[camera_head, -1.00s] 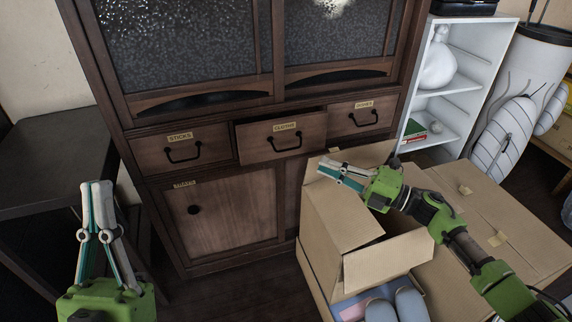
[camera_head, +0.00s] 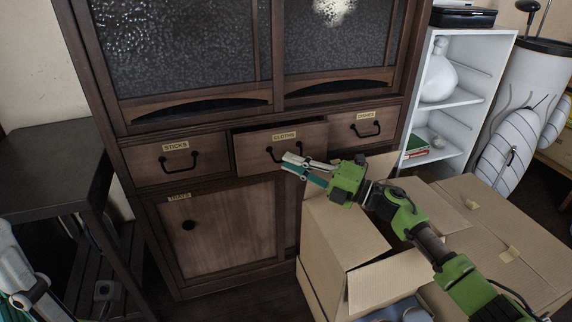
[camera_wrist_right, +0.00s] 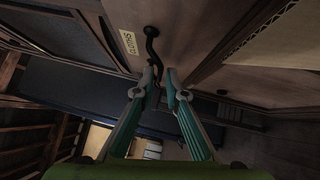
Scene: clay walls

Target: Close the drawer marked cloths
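The cloths drawer (camera_head: 256,152) is the middle one of three in the dark wooden cabinet. It stands slightly out, with a dark gap along its top edge. Its label reads CLOTHS, and this also shows in the right wrist view (camera_wrist_right: 128,41). My right gripper (camera_head: 284,163) is in front of the drawer at its black handle (camera_wrist_right: 151,45), with a small gap between the fingertips. The handle's near end is close to the fingertips; whether they touch is unclear. My left gripper (camera_head: 22,285) is at the lower left, partly cut off.
The sticks drawer (camera_head: 150,165) and the right drawer (camera_head: 365,127) look shut. Open cardboard boxes (camera_head: 335,245) stand below my right arm. A dark table (camera_head: 45,165) is at the left, and a white shelf (camera_head: 462,100) at the right.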

